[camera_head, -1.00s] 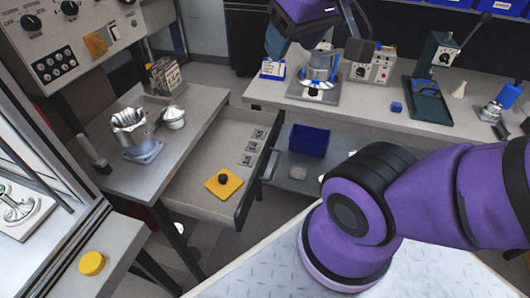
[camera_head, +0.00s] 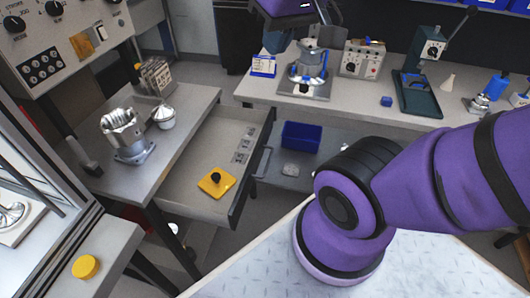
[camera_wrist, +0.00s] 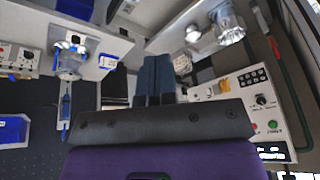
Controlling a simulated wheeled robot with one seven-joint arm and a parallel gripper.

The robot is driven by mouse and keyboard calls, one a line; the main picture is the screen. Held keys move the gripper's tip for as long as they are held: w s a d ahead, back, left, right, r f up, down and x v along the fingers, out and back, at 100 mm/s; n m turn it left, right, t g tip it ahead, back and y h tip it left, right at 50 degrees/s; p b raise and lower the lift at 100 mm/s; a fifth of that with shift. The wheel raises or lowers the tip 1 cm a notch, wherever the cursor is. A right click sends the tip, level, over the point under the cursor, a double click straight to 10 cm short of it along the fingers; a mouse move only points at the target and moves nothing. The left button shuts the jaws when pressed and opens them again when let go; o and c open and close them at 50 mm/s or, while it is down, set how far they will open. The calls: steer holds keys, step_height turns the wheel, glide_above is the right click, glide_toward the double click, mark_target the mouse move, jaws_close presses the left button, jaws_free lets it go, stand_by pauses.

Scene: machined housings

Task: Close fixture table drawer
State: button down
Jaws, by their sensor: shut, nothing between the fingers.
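The fixture table drawer (camera_head: 200,155) is pulled out from under the grey fixture table (camera_head: 185,110) at left. Its dark front panel with a bar handle (camera_head: 263,161) faces right. A yellow plate with a black knob (camera_head: 216,182) and several small marked plates (camera_head: 243,150) lie inside. My gripper (camera_wrist: 154,68) shows in the wrist view with its two dark blue fingers together, empty.
A ribbed metal housing (camera_head: 124,136) and a small metal pot (camera_head: 163,117) stand on the fixture table. The back bench (camera_head: 345,99) carries a fixture, a control box and a press. A blue bin (camera_head: 301,136) sits under it.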

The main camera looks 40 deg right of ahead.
steer(key=w+d+f+m+g+y, duration=0.2)
steer(key=w+d+f+m+y, duration=0.4)
steer(key=f, duration=0.4)
steer(key=w+d+f+m+g+y, duration=0.2)
steer(key=w+d+f+m+y, duration=0.4)
steer(key=w+f, duration=0.4)
steer(key=s+d+f+m+t+y, duration=0.1)
steer(key=d+f+m+t, duration=0.3)
steer(key=f, duration=0.3)
steer(key=d+f+m+t+y, duration=0.1)
steer(key=d+f+m+t, duration=0.15)
steer(key=d+f, duration=0.35)
steer(key=m+t+h, duration=0.4)
steer(key=m+t, duration=0.4)
steer(key=m, duration=0.2)
glide_toward(265, 141)
steer(key=shift+n, duration=0.25)
steer(key=x, duration=0.7)
steer(key=shift+w+f, duration=0.15)
steer(key=shift+w, duration=0.2)
steer(key=x, duration=2.2)
steer(key=shift+w+a, duration=0.15)
steer(key=shift+a, duration=0.15)
steer(key=shift+w+a, duration=0.4)
steer(key=shift+w, duration=0.2)
steer(key=shift+w+a, duration=0.15)
